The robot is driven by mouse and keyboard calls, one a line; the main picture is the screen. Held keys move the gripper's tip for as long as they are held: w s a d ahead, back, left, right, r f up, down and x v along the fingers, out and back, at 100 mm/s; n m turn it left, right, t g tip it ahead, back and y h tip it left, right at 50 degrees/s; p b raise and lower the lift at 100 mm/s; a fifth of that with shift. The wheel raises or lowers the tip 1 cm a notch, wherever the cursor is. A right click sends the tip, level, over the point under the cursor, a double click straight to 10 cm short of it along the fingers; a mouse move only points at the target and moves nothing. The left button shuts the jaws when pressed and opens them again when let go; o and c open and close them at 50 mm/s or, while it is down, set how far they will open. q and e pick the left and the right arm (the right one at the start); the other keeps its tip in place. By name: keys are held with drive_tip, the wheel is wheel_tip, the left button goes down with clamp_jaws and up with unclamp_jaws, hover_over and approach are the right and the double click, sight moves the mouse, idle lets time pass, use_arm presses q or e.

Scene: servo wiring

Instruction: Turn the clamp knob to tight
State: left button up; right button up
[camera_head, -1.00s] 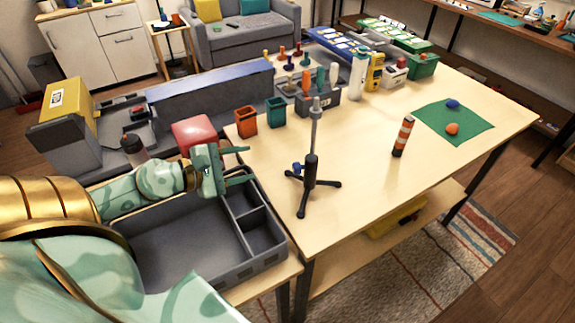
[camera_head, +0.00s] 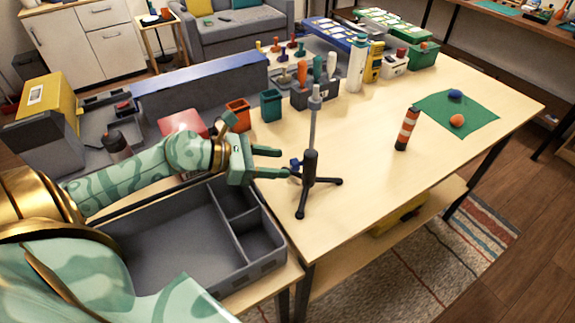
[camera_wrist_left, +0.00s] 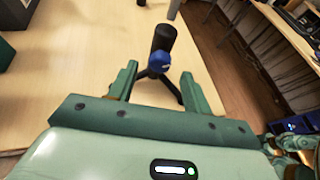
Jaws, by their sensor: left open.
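The clamp knob is a small blue knob (camera_head: 295,164) on the left side of a black tripod stand (camera_head: 309,172) with a grey upright rod, standing on the table. My left gripper (camera_head: 284,162) is open, its two fingers pointing right at the stand, with the fingertips close to the knob. In the left wrist view the blue knob (camera_wrist_left: 160,59) lies ahead of the open left gripper (camera_wrist_left: 158,72), between the lines of its two fingers. I cannot tell whether the fingers touch it. My right gripper is not in view.
A grey divided tray (camera_head: 180,240) lies below my left arm. Orange (camera_head: 238,115) and teal (camera_head: 271,105) cups stand behind the gripper. A tool holder (camera_head: 318,92) stands behind the stand.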

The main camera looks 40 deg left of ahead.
sight(291, 164)
use_arm(q)
drive_tip(key=shift+x, duration=1.65)
drive_tip(key=shift+c, duration=0.2)
drive_tip(key=c, duration=0.9)
drive_tip(key=shift+r, duration=0.1)
